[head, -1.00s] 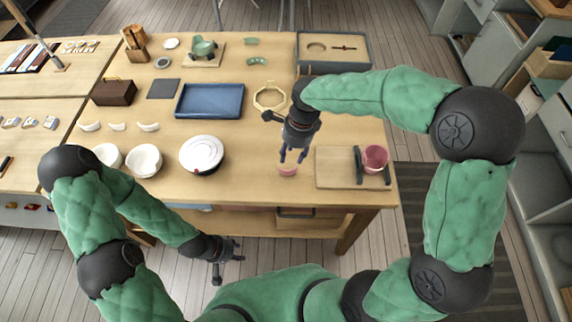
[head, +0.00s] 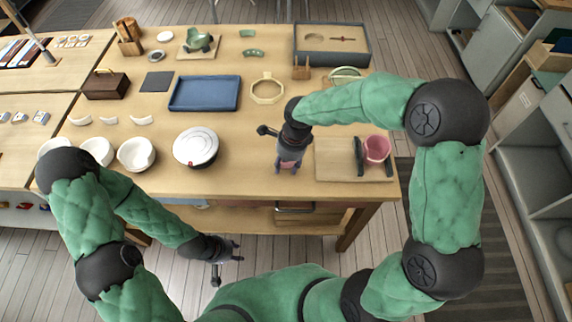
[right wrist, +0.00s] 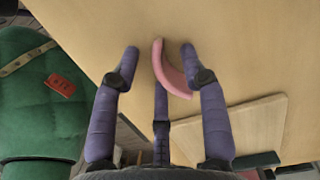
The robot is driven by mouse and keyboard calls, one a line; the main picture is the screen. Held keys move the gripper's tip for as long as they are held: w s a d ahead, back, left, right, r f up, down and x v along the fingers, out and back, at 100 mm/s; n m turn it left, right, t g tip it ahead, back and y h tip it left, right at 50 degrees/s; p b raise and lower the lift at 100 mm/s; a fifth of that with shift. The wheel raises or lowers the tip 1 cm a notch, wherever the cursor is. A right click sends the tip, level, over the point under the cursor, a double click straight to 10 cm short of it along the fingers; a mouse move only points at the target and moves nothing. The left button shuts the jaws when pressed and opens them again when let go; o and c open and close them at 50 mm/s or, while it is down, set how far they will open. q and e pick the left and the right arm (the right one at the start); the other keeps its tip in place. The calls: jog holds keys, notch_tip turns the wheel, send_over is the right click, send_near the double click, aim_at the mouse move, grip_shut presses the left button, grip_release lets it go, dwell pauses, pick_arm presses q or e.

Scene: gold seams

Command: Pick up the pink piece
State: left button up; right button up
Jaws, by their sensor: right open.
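The pink piece (right wrist: 171,78) is a thin curved shard on the bare table near its front edge. In the right wrist view it lies between the spread fingers of my right gripper (right wrist: 159,55), nearest the right finger; I cannot tell whether they touch. In the head view my right gripper (head: 287,170) points down over the piece, which is mostly hidden by the fingers. My right gripper is open. My left gripper (head: 230,256) is in front of the table, away from the piece, with its fingers apart and nothing in them.
A wooden board (head: 333,172) lies just right of the right gripper, with a pink cup (head: 376,149) between dark bars on it. A blue tray (head: 204,93) lies behind.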

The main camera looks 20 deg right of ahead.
jog(key=shift+c, duration=0.3)
grip_shut()
jog(key=shift+r, duration=0.1)
